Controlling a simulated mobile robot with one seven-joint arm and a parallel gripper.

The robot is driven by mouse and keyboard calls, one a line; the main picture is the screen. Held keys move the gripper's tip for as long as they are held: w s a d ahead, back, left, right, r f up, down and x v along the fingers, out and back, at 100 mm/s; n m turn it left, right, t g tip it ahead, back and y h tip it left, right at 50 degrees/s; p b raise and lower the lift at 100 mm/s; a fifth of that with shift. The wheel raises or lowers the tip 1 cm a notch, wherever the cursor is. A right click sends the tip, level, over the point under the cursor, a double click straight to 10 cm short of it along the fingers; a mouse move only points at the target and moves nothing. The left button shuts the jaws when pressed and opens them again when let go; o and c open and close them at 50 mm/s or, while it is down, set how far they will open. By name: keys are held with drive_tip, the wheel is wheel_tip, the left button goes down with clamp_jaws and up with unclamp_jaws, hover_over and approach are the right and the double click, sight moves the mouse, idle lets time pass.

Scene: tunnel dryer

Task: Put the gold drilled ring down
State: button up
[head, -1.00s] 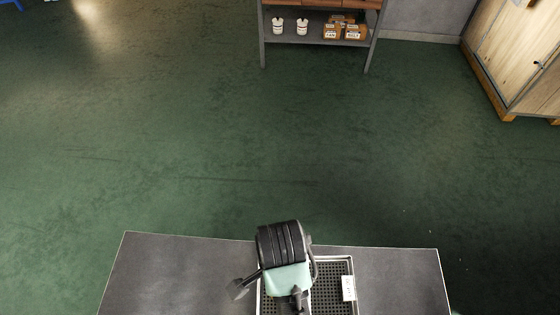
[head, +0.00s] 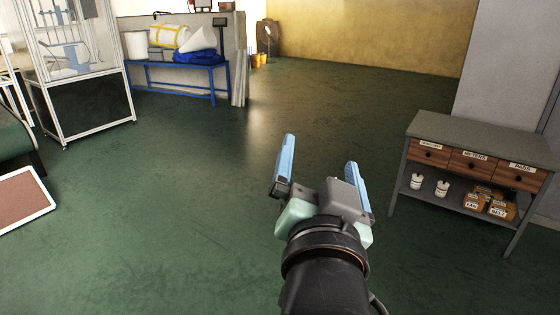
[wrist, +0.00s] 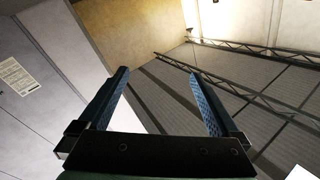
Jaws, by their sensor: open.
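My gripper (head: 320,168) is raised over the green floor in the head view, its two blue-padded fingers wide apart. In the wrist view my gripper (wrist: 162,85) is also open, with nothing between the fingers. The wrist view looks up at walls and a ribbed ceiling. I see no gold drilled ring in either current view.
A workbench (head: 470,143) with labelled drawers and a lower shelf of boxes stands at right. A blue bench (head: 178,68) with bags is at the back left. A framed glass cabinet (head: 82,75) stands left. The green floor (head: 180,190) between is clear.

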drive_tip(key=s+a+r+n+t, duration=0.1)
drive_tip(key=s+r+n+t, duration=0.1)
drive_tip(key=r, duration=0.5)
drive_tip(key=s+a+r+n+t+y, duration=0.1)
drive_tip(key=s+a+r+n+t, duration=0.1)
drive_tip(key=s+r+t, duration=0.2)
drive_tip(key=s+a+r+n+t+y, duration=0.1)
drive_tip(key=s+r, duration=0.4)
drive_tip(key=r, duration=0.5)
drive_tip(key=shift+s+a+n+t, duration=0.35)
drive_tip(key=shift+a+t, duration=0.2)
drive_tip(key=shift+t, duration=0.35)
drive_tip(key=shift+w, duration=0.1)
